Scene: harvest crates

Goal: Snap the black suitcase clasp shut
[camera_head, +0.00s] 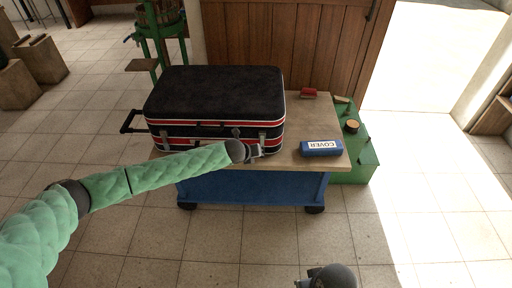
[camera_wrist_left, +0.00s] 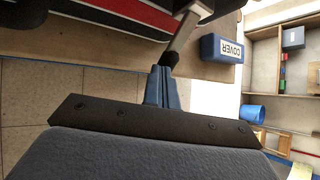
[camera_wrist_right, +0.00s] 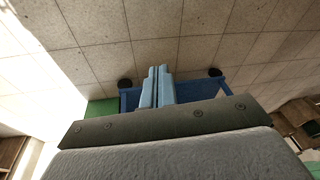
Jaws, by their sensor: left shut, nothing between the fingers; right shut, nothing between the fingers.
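The black suitcase (camera_head: 215,92) with red and white trim lies closed-looking on a wheeled cart. Two silver clasps show on its front, a left one (camera_head: 164,138) and a right one (camera_head: 262,138). My left gripper (camera_head: 257,151) is shut and empty at the right clasp. In the left wrist view, a silver clasp lever (camera_wrist_left: 184,34) with a dark end sticks out from the suitcase (camera_wrist_left: 115,15), just beyond my shut left fingers (camera_wrist_left: 161,82); I cannot tell whether they touch. My right gripper (camera_head: 301,284) is low at the bottom edge, shut and empty, its fingers together in the right wrist view (camera_wrist_right: 158,84).
The blue cart (camera_head: 255,188) has a tan top (camera_head: 325,125). A blue box labelled COVER (camera_head: 320,148) lies right of the suitcase, with a red object (camera_head: 309,92) behind it. A green box (camera_head: 362,150) stands right of the cart. The floor in front is clear.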

